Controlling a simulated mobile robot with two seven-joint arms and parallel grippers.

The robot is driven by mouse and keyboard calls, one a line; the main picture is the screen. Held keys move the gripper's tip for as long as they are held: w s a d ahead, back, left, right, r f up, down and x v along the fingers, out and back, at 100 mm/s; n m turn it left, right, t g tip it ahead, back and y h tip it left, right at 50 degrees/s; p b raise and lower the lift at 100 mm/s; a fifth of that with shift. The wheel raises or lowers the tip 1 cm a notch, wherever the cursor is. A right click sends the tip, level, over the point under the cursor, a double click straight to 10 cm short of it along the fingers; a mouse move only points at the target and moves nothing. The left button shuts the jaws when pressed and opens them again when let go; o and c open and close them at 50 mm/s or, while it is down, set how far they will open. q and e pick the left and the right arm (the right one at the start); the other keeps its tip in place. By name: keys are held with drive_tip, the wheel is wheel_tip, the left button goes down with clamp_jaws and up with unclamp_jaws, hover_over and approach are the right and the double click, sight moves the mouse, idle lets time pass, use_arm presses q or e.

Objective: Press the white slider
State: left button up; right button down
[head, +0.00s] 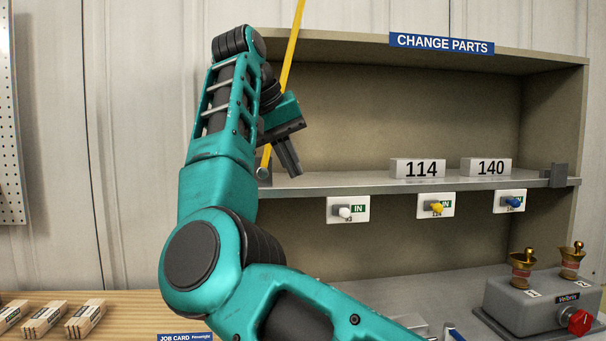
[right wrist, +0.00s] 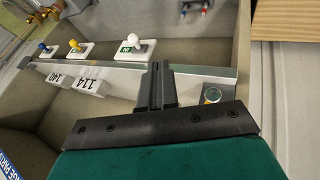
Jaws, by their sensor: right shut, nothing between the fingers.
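The white slider (head: 345,212) is a white knob on a white plate with a green IN label, on the front edge of the shelf (head: 330,184). It also shows in the right wrist view (right wrist: 132,38), beyond the fingertips and a little to their left. My right gripper (head: 289,162) is shut and empty near the left end of the shelf, up and left of the slider and apart from it. Its closed fingers show in the right wrist view (right wrist: 157,70). My left gripper is not in view.
A yellow knob (head: 437,208) and a blue knob (head: 514,202) sit on similar plates to the right. Blocks 114 (head: 417,168) and 140 (head: 486,166) stand on the shelf. A yellow rod (head: 291,45) rises beside my gripper. A grey box (head: 530,305) with a red knob stands lower right.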

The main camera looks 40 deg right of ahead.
sight(329, 201)
drive_tip(key=b+x, duration=0.1)
drive_tip(key=x, duration=0.6)
drive_tip(key=shift+d+f, duration=0.15)
drive_tip(key=shift+f, duration=0.15)
drive_tip(key=d, duration=0.1)
drive_tip(key=s+d+f, duration=0.1)
drive_tip(key=d, duration=0.1)
drive_tip(key=shift+s+d+f+b, duration=0.2)
drive_tip(key=shift+s+d+b, duration=0.1)
drive_tip(key=shift+d+b, duration=0.05)
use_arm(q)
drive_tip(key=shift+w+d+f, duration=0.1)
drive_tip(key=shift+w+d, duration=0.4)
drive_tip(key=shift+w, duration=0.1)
use_arm(e)
drive_tip(key=shift+d, duration=0.1)
